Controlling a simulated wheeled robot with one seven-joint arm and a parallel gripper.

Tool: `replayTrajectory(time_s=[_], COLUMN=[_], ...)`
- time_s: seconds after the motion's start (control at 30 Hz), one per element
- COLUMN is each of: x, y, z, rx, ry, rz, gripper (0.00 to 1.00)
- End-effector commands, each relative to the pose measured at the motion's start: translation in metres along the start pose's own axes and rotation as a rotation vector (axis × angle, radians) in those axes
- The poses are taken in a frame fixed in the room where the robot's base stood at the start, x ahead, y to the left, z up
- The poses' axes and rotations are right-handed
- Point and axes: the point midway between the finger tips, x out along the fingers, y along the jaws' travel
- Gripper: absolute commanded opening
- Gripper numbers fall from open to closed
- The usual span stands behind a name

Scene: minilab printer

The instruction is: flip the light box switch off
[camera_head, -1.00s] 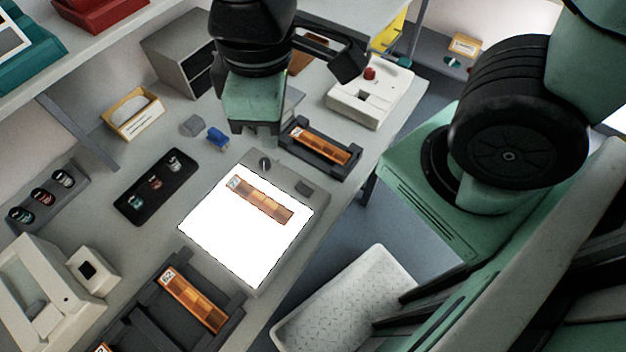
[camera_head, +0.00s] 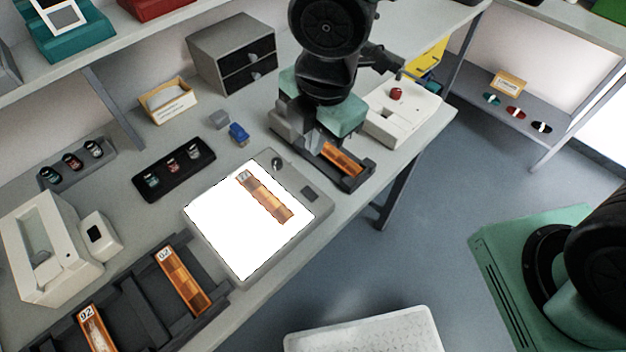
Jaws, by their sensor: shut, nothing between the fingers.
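The light box (camera_head: 190,216) lies flat on the bench with its white panel (camera_head: 238,235) glowing, and an orange film strip (camera_head: 265,197) lies on the panel. On its grey rim are a small round dark knob (camera_head: 277,163) at the back corner and a dark rectangular piece (camera_head: 309,194) at the right; I cannot tell which is the switch or its position. My gripper (camera_head: 308,142) is shut and empty, above or beside the dark film holder behind the light box, apart from the knob. Its fingertips are partly hard to make out against the holder.
The dark film holder (camera_head: 355,182) with an orange strip and a white device with a red button (camera_head: 378,128) stand right of the box. A blue clip (camera_head: 238,133), a black tray (camera_head: 145,186) and a dark rack (camera_head: 140,290) surround it.

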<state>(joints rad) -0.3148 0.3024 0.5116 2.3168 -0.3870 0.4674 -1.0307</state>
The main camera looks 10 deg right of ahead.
Motion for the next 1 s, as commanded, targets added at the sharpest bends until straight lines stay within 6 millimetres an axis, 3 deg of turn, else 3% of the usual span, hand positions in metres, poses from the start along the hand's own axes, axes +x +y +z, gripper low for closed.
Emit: replayTrajectory(time_s=[0.23, 0.7, 1.0], x=[0.022, 0.114, 0.139], y=[-0.001, -0.002, 0.0], z=[-0.001, -0.001, 0.0], rx=[0.0, -0.001, 0.002], ry=[0.0, -0.001, 0.0], rz=[-0.004, -0.005, -0.001], gripper=[0.0, 0.0, 0.0])
